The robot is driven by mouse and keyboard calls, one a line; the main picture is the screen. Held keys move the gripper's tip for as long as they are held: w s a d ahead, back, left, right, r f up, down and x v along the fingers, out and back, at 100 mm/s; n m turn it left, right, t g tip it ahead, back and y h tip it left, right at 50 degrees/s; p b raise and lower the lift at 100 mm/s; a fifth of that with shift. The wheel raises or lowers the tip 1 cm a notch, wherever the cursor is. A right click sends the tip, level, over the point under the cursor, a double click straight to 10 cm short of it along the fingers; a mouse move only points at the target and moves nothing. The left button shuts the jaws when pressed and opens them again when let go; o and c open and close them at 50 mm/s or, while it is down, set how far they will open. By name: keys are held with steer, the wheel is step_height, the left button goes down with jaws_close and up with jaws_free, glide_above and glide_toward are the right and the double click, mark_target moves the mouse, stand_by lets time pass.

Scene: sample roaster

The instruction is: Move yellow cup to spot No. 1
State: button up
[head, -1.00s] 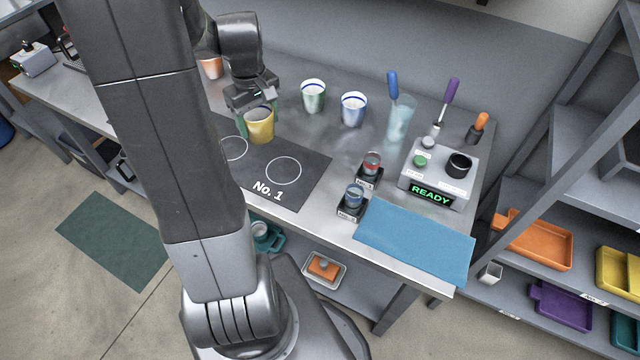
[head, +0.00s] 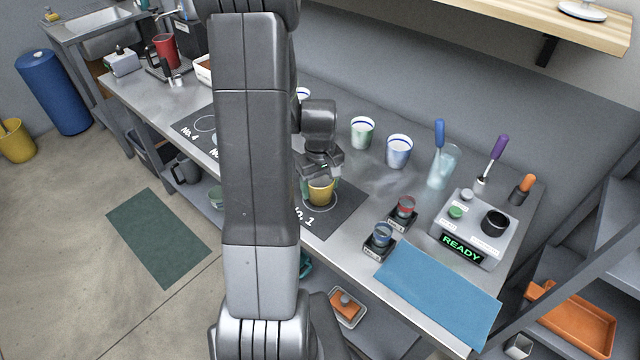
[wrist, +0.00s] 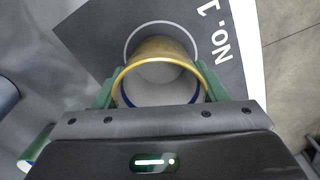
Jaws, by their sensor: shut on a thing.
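The yellow cup (head: 320,192) is upright between the fingers of my gripper (head: 319,184), which is shut on it. In the wrist view the yellow cup (wrist: 160,62) shows its open rim and pale inside, with the green fingers on both sides. The spot No. 1 (head: 334,196) is a white ring on a dark mat. In the wrist view the ring (wrist: 128,50) shows around the cup's far side, beside the "No. 1" lettering. The cup is over or on the ring; I cannot tell whether its base touches the mat. My arm hides part of the mat.
Small jars, red (head: 405,208) and blue (head: 382,236), stand to the right. Further right are a control box (head: 472,228) reading READY and a blue cloth (head: 438,292).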

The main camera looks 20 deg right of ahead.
steer(key=shift+f, duration=0.2)
steer(key=o, duration=1.1)
step_height(320, 180, up, 12)
steer(key=shift+r, duration=0.25)
